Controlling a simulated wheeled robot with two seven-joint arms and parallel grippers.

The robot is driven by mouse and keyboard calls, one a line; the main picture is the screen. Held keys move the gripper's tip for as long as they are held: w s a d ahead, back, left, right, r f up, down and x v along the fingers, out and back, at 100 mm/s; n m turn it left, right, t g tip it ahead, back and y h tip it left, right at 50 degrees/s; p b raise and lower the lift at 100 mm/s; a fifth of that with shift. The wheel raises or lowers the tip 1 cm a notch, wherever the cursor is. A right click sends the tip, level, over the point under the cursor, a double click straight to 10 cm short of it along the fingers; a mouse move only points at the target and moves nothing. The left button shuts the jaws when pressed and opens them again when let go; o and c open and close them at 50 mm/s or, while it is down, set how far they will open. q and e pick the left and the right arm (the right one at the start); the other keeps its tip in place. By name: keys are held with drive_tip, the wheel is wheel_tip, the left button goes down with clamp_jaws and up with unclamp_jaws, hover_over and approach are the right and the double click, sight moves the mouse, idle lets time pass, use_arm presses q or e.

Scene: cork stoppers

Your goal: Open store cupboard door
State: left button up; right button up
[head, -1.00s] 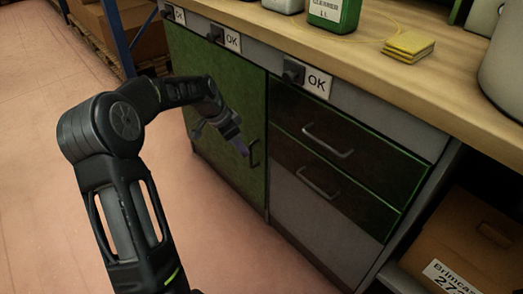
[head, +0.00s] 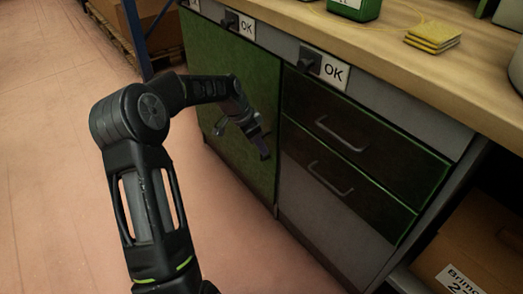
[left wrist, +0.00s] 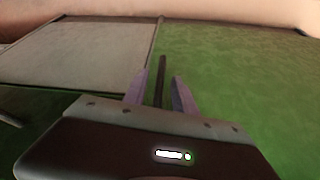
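The green store cupboard door (head: 225,75) is shut, left of the drawers under the worktop. It also fills the right of the left wrist view (left wrist: 240,80). Its dark upright bar handle (left wrist: 161,72) stands near the door edge that borders the drawers. My left gripper (head: 258,143) is at this handle. In the left wrist view, its two fingers (left wrist: 160,92) are open, one on each side of the bar, with a gap showing on both sides. In the head view the gripper largely hides the handle. My right gripper is not in view.
Right of the door are drawers with bar handles (head: 342,134). Above them are black knobs with OK labels (head: 334,72). The worktop (head: 385,50) holds a green container (head: 352,8) and yellow pads (head: 433,36). A cardboard box (head: 480,240) sits lower right. Pink floor at left is clear.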

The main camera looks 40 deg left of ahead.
use_arm(q)
drive_tip(key=shift+x, duration=1.05)
drive_tip(key=shift+c, duration=0.2)
clamp_jaws()
idle(0.4)
